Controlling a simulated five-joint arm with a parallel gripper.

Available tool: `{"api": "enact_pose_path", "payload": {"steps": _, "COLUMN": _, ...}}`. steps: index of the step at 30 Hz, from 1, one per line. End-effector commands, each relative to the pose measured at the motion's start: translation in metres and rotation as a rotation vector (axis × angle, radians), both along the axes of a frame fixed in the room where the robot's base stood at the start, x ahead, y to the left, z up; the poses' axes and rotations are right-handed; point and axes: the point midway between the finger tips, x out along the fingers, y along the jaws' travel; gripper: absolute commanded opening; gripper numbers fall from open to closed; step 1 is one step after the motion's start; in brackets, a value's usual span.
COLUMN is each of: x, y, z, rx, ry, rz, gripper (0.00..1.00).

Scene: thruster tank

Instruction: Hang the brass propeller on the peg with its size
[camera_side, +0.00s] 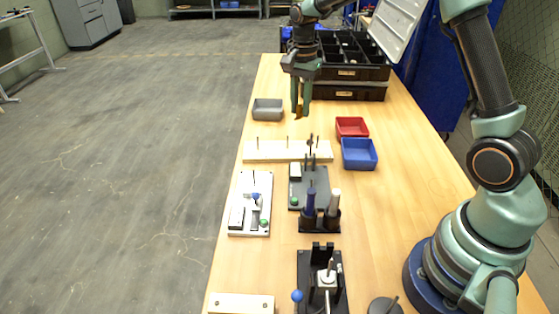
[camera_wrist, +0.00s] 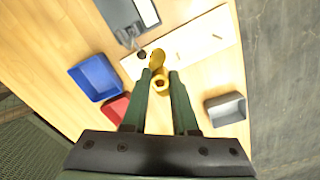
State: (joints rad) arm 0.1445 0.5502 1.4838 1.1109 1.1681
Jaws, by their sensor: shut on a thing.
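The brass propeller (camera_wrist: 160,85) is held between the two fingertips of my gripper (camera_wrist: 160,78). In the side view the propeller (camera_side: 299,112) is a small gold shape at the tips of my gripper (camera_side: 300,100), in the air above the table. A pale peg board (camera_side: 270,153) with several thin upright pegs lies nearer the camera, below the gripper in the picture. It also shows in the wrist view (camera_wrist: 198,45), beyond the propeller. A small dark thing (camera_side: 310,142) is at its right end, perhaps on a peg. The peg sizes are too small to tell.
A grey bin (camera_side: 267,109), a red bin (camera_side: 352,127) and a blue bin (camera_side: 359,153) stand around the board. A black compartment case (camera_side: 347,90) is at the back. Fixtures and a holder with two handles (camera_side: 320,224) fill the near side.

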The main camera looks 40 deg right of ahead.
Motion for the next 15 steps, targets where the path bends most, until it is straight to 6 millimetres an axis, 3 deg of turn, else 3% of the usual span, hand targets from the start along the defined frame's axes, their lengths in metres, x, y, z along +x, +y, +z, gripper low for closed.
{"api": "enact_pose_path", "payload": {"steps": 1, "x": -0.004, "y": -0.017, "z": -0.008, "rx": 0.000, "ry": 0.003, "rz": -0.007, "gripper": 0.00}}
{"api": "enact_pose_path", "payload": {"steps": 6, "x": -0.014, "y": -0.050, "z": -0.023, "rx": 0.001, "ry": 0.002, "rz": -0.003, "gripper": 0.00}}
{"api": "enact_pose_path", "payload": {"steps": 15, "x": -0.017, "y": -0.061, "z": -0.040, "rx": 0.001, "ry": 0.002, "rz": 0.002, "gripper": 0.00}}
